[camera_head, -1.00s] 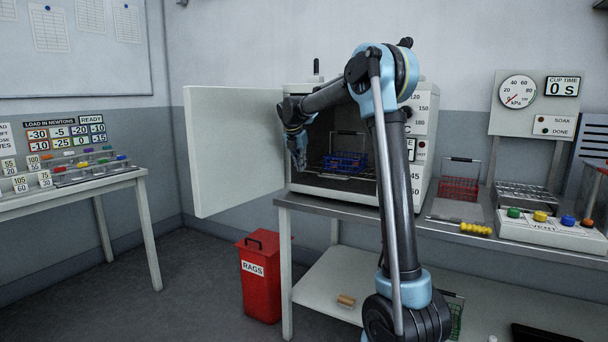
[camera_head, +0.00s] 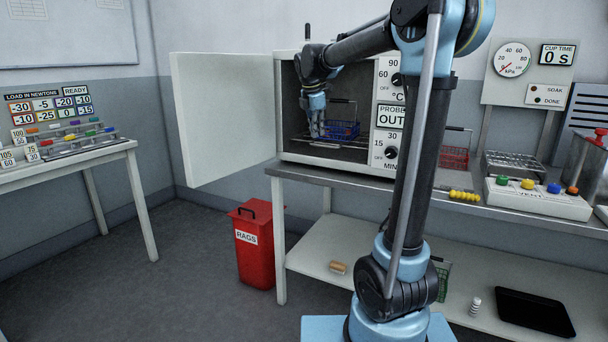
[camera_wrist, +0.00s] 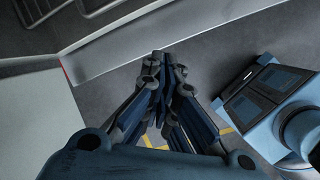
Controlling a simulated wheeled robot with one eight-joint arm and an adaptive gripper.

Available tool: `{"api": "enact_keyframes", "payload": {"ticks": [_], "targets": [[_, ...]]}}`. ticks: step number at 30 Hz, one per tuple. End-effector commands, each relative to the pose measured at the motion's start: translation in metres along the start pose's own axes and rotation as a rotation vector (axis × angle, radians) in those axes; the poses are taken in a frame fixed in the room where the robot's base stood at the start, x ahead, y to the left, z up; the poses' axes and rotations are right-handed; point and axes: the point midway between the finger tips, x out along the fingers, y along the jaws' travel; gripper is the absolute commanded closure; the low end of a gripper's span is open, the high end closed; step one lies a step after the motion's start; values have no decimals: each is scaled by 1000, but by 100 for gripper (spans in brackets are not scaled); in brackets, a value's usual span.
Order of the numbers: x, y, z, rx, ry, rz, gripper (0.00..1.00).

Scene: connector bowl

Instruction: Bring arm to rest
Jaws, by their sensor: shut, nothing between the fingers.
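My gripper (camera_head: 316,128) hangs fingers down at the end of the bent arm, at the front of the open oven (camera_head: 297,155). It is shut and empty; the wrist view shows its fingers (camera_wrist: 165,65) together above the floor, outside the oven's front edge. A blue wire basket (camera_head: 343,131) stands on the rack inside the oven, to the right of the gripper in the head view. The oven door (camera_head: 223,120) is swung wide open on the left. My arm hides part of the bench and the oven's right side.
A red rags bin (camera_head: 257,255) stands below the door. A red wire basket (camera_head: 455,157), yellow pieces (camera_head: 464,195) and a button box (camera_head: 535,203) are on the bench (camera_head: 285,172). A black tray (camera_head: 535,311) lies on the lower shelf. The floor at left is clear.

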Motion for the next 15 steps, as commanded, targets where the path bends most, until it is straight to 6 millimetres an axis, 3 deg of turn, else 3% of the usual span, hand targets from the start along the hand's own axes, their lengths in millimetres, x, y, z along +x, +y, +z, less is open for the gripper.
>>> {"api": "enact_keyframes", "payload": {"ticks": [3,15], "targets": [[3,-46,6,172,12,-9,100],[29,-189,1,765,50,-45,100]]}}
